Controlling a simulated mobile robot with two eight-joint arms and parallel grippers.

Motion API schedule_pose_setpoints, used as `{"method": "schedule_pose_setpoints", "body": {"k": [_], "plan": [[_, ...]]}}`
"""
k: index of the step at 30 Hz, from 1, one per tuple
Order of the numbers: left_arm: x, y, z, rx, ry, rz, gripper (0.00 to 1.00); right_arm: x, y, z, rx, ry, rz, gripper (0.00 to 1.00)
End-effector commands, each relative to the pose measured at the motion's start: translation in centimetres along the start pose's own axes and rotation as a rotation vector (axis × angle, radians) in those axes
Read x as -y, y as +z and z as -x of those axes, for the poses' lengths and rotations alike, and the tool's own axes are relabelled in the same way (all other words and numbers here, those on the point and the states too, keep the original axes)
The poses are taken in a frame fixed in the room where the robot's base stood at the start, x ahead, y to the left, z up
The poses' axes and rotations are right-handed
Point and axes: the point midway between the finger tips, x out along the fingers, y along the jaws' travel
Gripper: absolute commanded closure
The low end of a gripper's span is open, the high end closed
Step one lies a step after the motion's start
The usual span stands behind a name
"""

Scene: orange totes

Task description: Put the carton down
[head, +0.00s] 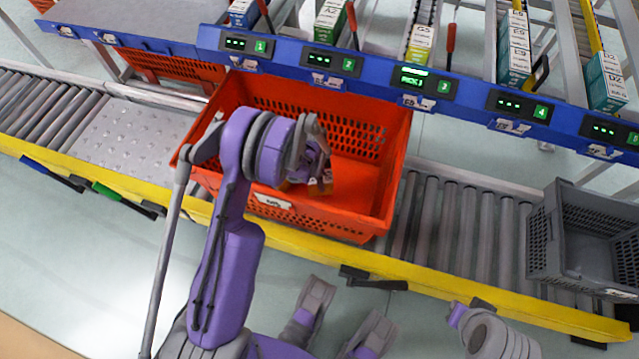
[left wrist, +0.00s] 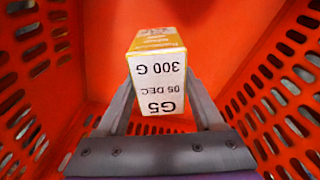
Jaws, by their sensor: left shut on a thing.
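The carton (left wrist: 158,75) is white and yellow, with "G5", "300 G" and "05 DEC" printed on its white end. In the left wrist view it sits between the two fingers of my left gripper (left wrist: 160,108), which is shut on it. In the head view my left gripper (head: 318,186) reaches down inside the orange tote (head: 385,150); my own arm and wrist mostly hide the carton there. In the left wrist view the tote's perforated walls (left wrist: 245,50) surround the carton. I cannot tell whether the carton touches the tote floor.
The tote stands on a roller conveyor (head: 450,220) with a yellow front rail (head: 450,276). A grey crate (head: 572,245) stands at the right. Behind is a blue rail (head: 380,75) with numbered displays and cartons on racks. The right part of the tote floor looks clear.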

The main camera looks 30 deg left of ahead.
Motion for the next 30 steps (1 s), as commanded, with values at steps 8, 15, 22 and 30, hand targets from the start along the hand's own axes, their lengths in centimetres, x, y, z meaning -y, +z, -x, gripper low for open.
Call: {"method": "schedule_pose_setpoints", "body": {"k": [8,15,22,30], "plan": [[0.0,0.3,-3.5,0.000,0.000,0.001,1.00,0.0,0.3,-1.0,0.003,0.000,0.000,1.00],[0.0,0.4,-3.6,0.000,0.000,0.001,1.00,0.0,0.3,-0.9,0.003,0.000,0.000,1.00],[0.0,0.4,-4.3,0.000,0.000,0.001,1.00,0.0,0.5,-1.6,0.005,0.000,0.000,1.00],[0.0,0.4,-4.3,0.000,0.000,0.001,0.02,0.0,0.5,-1.7,0.006,0.000,0.000,1.00]]}}
